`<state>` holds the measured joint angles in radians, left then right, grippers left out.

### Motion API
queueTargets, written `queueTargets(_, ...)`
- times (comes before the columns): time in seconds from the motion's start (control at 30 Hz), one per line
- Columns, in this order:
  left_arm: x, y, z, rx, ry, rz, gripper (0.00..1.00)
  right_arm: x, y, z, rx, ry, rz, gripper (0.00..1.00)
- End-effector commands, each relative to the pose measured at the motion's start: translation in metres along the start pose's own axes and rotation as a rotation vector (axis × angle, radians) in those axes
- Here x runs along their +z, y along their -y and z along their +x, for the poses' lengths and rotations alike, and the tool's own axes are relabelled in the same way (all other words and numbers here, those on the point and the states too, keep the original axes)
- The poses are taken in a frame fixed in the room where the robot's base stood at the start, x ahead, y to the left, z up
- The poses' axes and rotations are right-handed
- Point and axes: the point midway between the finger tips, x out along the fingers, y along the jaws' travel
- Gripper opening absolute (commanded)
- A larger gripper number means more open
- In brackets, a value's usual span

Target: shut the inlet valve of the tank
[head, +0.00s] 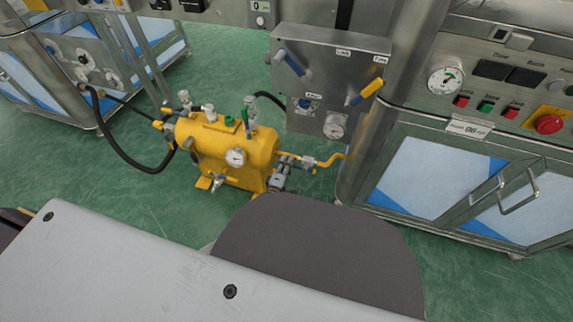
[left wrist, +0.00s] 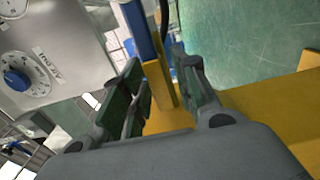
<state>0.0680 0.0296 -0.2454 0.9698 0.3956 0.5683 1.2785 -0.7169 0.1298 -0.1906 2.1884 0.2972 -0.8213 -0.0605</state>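The yellow tank (head: 225,145) stands on the green floor left of centre in the head view. Several small valves and fittings sit on its top and sides, and a round gauge (head: 236,157) is on its front. I cannot tell which fitting is the inlet valve. A grey panel above right carries a blue lever (head: 290,62) and a yellow-and-blue lever (head: 365,92). In the left wrist view my left gripper (left wrist: 163,62) is open, with a blue-and-yellow bar (left wrist: 158,80) showing between its fingers. Contact is not clear. Its fingers are not visible in the head view. My right gripper is not in view.
A blue knob on a white dial (left wrist: 17,78) is on a grey panel in the left wrist view. A black hose (head: 125,155) runs to the tank's left. A steel cabinet (head: 450,180) with a red button (head: 548,124) stands right. My own grey parts cover the head view's bottom.

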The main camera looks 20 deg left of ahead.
Motion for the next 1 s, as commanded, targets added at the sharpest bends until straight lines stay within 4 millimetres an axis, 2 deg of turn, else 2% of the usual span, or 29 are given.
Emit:
queueTargets(0.03,0.000,0.000,0.000,0.000,0.000,0.000,0.19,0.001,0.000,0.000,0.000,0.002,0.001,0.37)
queueTargets(0.2,0.000,0.000,0.000,0.000,0.000,0.000,0.00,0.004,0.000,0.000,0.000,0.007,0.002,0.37)
queueTargets(0.67,0.000,-0.001,-0.001,-0.001,0.000,0.015,0.00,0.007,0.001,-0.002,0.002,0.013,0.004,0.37)
queueTargets(1.0,0.001,-0.013,-0.001,-0.001,0.000,0.143,0.00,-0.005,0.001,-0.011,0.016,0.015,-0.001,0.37)
